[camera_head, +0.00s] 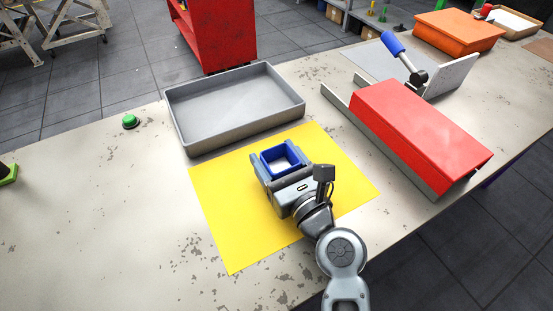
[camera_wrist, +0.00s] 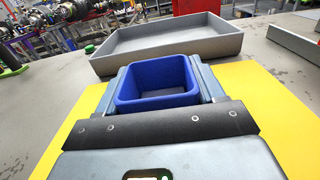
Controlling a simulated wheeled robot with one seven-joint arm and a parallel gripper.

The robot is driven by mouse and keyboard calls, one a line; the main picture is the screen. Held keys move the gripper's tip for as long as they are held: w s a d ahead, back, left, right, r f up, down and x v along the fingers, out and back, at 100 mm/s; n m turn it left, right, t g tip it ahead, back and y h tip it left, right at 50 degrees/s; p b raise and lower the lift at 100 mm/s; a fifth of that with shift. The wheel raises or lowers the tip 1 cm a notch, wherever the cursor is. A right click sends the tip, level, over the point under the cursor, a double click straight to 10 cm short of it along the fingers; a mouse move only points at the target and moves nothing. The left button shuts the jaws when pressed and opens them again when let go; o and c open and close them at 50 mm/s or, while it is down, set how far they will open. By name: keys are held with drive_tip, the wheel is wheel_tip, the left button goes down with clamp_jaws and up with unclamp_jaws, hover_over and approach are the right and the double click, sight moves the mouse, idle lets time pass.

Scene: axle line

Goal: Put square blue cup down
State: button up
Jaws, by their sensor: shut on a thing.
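The square blue cup (camera_head: 282,159) is upright with its open top facing up. My gripper (camera_head: 283,164) is shut on it, one finger on each side. In the wrist view the cup (camera_wrist: 157,82) sits between the two fingers of my gripper (camera_wrist: 157,88), and its inside looks empty. The cup is over the far part of a yellow mat (camera_head: 225,225). I cannot tell whether its base touches the mat, since my gripper hides the lower part.
A grey tray (camera_head: 240,137) lies just beyond the mat. A red box-shaped cover (camera_head: 420,130) is at the right, with a blue-handled lever (camera_head: 393,43) behind it. A green button (camera_head: 130,121) is at the left.

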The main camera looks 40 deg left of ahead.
drive_tip(key=shift+f, duration=0.3)
drive_tip(key=o, duration=1)
drive_tip(key=shift+r, duration=0.1)
drive_tip(key=shift+o, duration=0.2)
drive_tip(key=shift+r, duration=0.3)
drive_tip(key=b+v, duration=0.1)
drive_tip(key=v, duration=1.1)
drive_tip(key=shift+f, duration=0.15)
